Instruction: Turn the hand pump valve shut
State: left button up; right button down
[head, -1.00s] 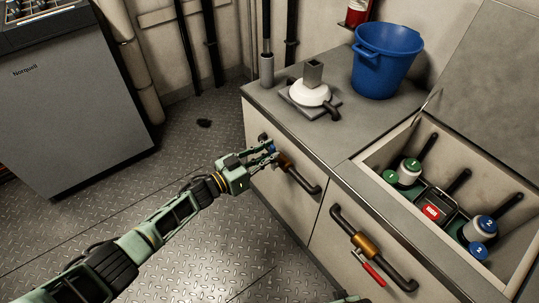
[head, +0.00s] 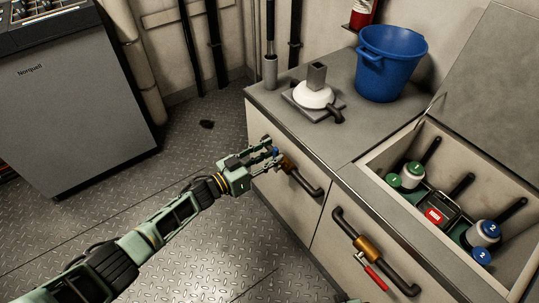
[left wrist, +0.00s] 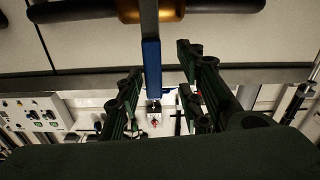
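A dark pipe with a brass valve body (head: 288,163) is on the front of the left cabinet. Its lever has a blue sleeve (left wrist: 151,66), only partly visible in the head view. My left gripper (head: 273,154) is at this lever. In the left wrist view the lever points down between the two dark fingers, with a gap on each side, so the gripper is open around it. A second pipe with a brass valve (head: 367,247) and a red lever (head: 375,277) is on the right cabinet. My right gripper does not show clearly.
The counter bears a white dome-shaped fitting (head: 314,96) and a blue bucket (head: 388,62). An open bin (head: 372,163) at the right holds numbered bottles. A grey cabinet (head: 75,115) stands at the left. The metal floor between is mostly clear.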

pick_arm(q)
jog(key=v, duration=1.2)
jog(key=shift+w+f, duration=0.1)
